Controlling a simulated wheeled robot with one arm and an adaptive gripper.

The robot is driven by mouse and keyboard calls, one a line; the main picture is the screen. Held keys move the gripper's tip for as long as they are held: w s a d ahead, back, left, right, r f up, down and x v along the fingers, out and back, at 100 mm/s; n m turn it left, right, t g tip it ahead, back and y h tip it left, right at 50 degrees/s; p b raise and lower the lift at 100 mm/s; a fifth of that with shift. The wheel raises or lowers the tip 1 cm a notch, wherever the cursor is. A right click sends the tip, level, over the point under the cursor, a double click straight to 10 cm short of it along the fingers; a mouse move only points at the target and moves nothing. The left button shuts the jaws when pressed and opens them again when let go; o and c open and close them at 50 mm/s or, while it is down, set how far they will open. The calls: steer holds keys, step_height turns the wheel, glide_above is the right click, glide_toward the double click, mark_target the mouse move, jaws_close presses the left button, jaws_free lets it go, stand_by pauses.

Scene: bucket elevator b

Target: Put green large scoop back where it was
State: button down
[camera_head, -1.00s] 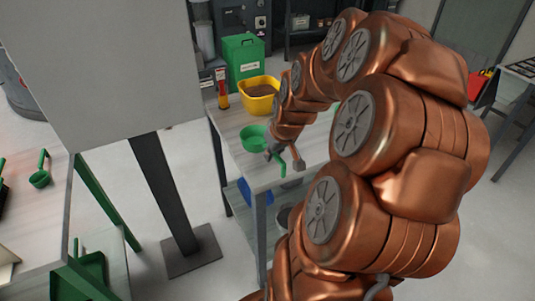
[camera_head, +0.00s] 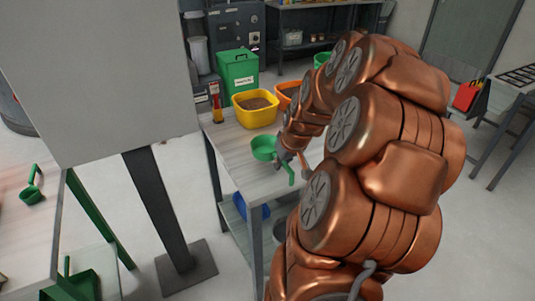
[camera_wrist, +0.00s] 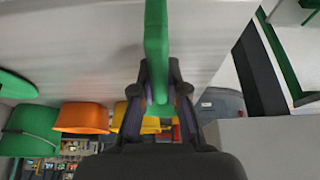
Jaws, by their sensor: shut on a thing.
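The green large scoop (camera_head: 264,147) is held over the table's near part in the head view. Its handle (camera_head: 291,176) points toward the front. My gripper (camera_head: 284,158) is shut on this handle, and the bowl lies to its left. I cannot tell whether the bowl touches the tabletop. A smaller green scoop (camera_head: 32,190) lies on the left table.
The table (camera_head: 232,140) carries a yellow bucket (camera_head: 256,112), an orange bucket (camera_head: 288,90) partly behind my arm, and a red-yellow bottle (camera_head: 216,105). A green bin (camera_head: 238,70) stands behind. A grey panel (camera_head: 95,80) on a dark post (camera_head: 160,205) stands left of the table.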

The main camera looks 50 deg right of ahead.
mark_target(268, 154)
steer(key=w+d, duration=0.1)
steer(key=w, duration=0.1)
steer(key=w+d+p, duration=0.1)
steer(key=w, duration=0.2)
steer(key=w+d+p, duration=0.1)
steer(key=w, duration=0.2)
steer(key=shift+w+f, duration=0.2)
steer(key=shift+f, duration=0.2)
step_height(268, 154, down, 2)
steer(key=shift+a+f+p, duration=0.1)
steer(key=shift+a+p, duration=0.05)
steer(key=shift+p, duration=0.65)
steer(key=shift+f, duration=0.65)
steer(key=shift+f, duration=0.15)
steer(key=c, duration=1.2)
jaws_free()
steer(key=shift+s+r, duration=0.2)
steer(key=shift+r, duration=0.45)
steer(key=b+v, duration=0.2)
steer(key=v, duration=0.9)
steer(key=shift+b, duration=0.4)
